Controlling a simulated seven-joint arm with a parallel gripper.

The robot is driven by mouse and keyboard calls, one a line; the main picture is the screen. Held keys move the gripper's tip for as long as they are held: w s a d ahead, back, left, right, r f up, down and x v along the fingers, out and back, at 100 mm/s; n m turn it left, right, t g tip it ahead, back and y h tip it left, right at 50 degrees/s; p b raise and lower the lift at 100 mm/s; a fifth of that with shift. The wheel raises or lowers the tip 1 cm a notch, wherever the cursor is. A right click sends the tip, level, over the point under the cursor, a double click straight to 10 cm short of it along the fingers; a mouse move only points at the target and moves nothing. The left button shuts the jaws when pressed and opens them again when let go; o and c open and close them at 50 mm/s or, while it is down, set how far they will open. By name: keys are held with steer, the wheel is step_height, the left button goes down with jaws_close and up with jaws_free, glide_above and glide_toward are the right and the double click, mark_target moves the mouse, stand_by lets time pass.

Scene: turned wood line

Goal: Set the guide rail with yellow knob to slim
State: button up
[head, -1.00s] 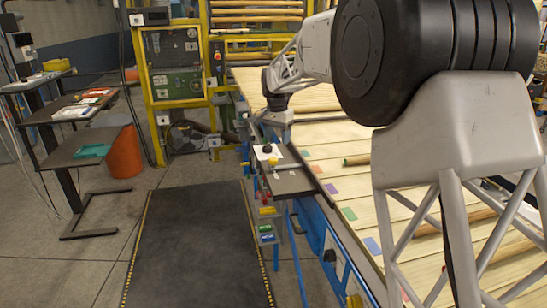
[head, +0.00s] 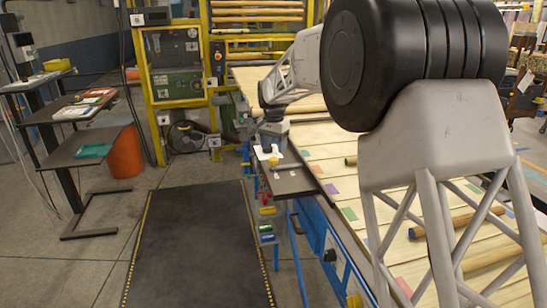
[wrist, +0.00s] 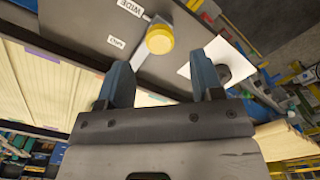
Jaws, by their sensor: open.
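The yellow knob (wrist: 160,39) sits on a dark panel (wrist: 85,25) in the wrist view. A thin pale strip runs from it towards the label "WIDE" (wrist: 130,8). A second white label (wrist: 115,42) lies left of the knob, its word too small to read surely. In the head view the yellow knob (head: 274,162) is small, on the dark panel beside the slatted table. My gripper (wrist: 160,68) is open and empty, its two blue-grey fingers apart, with the knob just beyond and between their tips. In the head view my gripper (head: 271,146) is above the panel, its fingers unclear.
A black knob (wrist: 223,73) on a white plate is close to my right finger in the wrist view. The slatted wooden table (head: 325,152) carries coloured patches and turned rods. A dark floor mat (head: 200,245) lies clear at left.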

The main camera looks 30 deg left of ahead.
mark_target(274, 158)
steer(key=shift+f, duration=2.3)
jaws_close()
steer(key=w+d, duration=0.8)
steer(key=w, duration=0.1)
steer(key=shift+d, duration=0.4)
steer(key=shift+c, duration=1.3)
jaws_free()
steer(key=shift+d, duration=0.1)
steer(key=shift+o, duration=1.3)
steer(key=shift+s, duration=0.1)
